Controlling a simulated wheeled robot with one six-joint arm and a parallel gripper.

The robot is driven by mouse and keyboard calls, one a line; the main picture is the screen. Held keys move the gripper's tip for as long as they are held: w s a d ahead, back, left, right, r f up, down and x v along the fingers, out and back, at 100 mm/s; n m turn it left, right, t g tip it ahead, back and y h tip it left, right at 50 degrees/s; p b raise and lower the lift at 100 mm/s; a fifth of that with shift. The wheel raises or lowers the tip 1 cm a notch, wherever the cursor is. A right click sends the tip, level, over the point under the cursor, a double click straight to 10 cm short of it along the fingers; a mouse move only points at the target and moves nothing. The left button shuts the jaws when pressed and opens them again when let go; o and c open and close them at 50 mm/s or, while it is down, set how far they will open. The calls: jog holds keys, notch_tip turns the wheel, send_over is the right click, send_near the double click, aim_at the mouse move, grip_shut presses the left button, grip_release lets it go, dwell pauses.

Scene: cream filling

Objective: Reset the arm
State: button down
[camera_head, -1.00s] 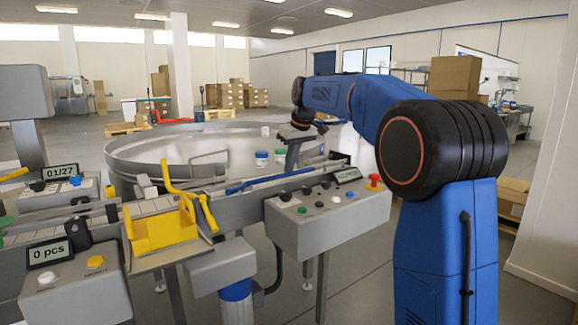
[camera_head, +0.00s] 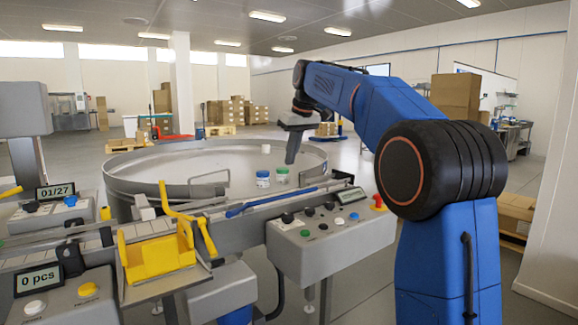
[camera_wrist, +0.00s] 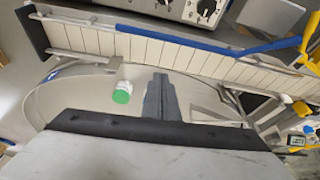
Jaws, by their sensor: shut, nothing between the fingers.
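My blue arm (camera_head: 345,95) reaches up from the right and bends over toward the round metal table. My gripper (camera_head: 291,158) hangs from its end above the table's right part, pointing down. It is shut and holds nothing. In the wrist view my gripper (camera_wrist: 160,97) shows as a narrow dark grey shape with its fingers together. A green-lidded jar (camera_wrist: 121,95) lies to its left in that view, apart from it.
The round table (camera_head: 125,186) carries a blue-lidded jar (camera_head: 262,178), a green-lidded jar (camera_head: 281,175) and a small white piece (camera_head: 266,149). A conveyor with a blue rail (camera_head: 270,203), a yellow holder (camera_head: 158,255) and a button box (camera_head: 330,235) stand in front.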

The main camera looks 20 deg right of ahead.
jog(key=shift+r, duration=0.25)
jog(key=shift+s, duration=0.15)
jog(key=s+f+m, duration=0.1)
jog(key=s+f, duration=0.4)
jog(key=s, duration=0.7)
jog(key=s+f+m, duration=0.1)
jog(key=s+f, duration=0.3)
jog(key=s, duration=0.7)
jog(key=s+d+f+m+t+h, duration=0.1)
jog(key=s+f+m, duration=0.1)
jog(key=s+f, duration=2)
jog(key=shift+s+f, duration=0.15)
jog(key=shift+s, duration=0.65)
